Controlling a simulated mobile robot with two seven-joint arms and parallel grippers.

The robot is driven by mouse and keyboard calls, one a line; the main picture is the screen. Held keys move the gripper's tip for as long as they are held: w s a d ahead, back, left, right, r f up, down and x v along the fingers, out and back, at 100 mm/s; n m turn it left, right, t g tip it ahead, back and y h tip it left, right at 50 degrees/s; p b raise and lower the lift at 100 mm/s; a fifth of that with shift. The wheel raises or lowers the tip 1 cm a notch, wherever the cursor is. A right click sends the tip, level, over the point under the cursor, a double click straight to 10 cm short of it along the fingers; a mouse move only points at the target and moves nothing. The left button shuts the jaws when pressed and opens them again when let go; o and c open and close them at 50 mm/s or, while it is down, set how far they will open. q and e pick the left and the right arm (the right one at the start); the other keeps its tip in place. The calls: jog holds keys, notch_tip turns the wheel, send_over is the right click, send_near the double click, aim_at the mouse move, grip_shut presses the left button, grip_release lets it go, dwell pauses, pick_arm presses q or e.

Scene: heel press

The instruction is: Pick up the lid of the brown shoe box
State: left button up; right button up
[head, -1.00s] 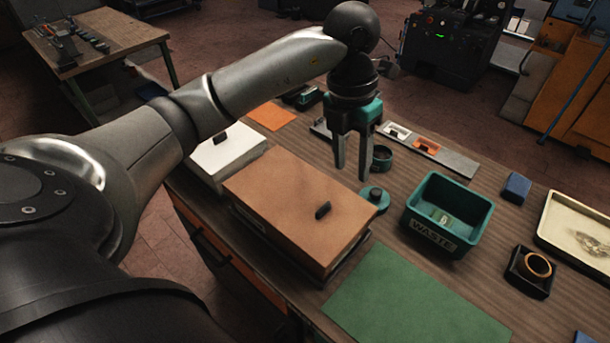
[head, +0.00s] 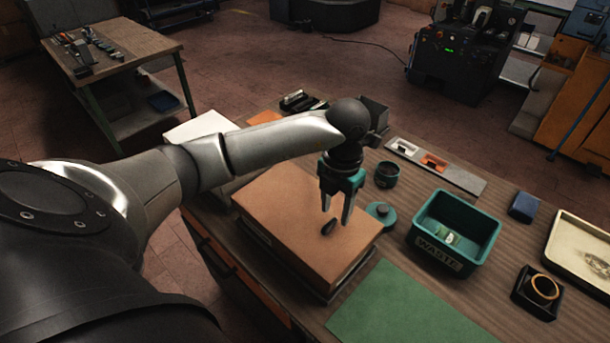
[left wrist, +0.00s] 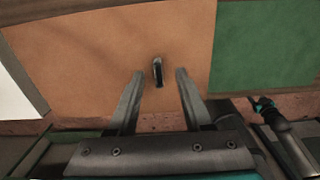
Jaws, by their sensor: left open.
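The brown shoe box (head: 320,277) stands on the workbench with its lid (head: 280,208) on. A small dark handle (head: 329,228) sticks up from the lid. My left gripper (head: 336,214) is open and points down over the lid, with its fingertips close to the handle. In the left wrist view the handle (left wrist: 157,71) lies in line with the gap between the open fingers (left wrist: 158,72), and nothing is gripped. A dark arm with a teal end (left wrist: 264,104), seemingly my right, shows small at the lower right there; its jaws are unclear.
A white box (head: 200,125) stands behind the brown one, partly hidden by my arm. A teal lid (head: 381,213), a teal waste bin (head: 450,262) and a dark round cup (head: 387,174) stand to the right. A green mat (head: 400,312) lies flat in front.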

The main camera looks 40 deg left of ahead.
aim_at(333, 220)
pick_arm(q)
jog(key=shift+s+a+f, duration=0.1)
jog(key=shift+a+f, duration=0.05)
jog(key=shift+f, duration=1.6)
grip_shut()
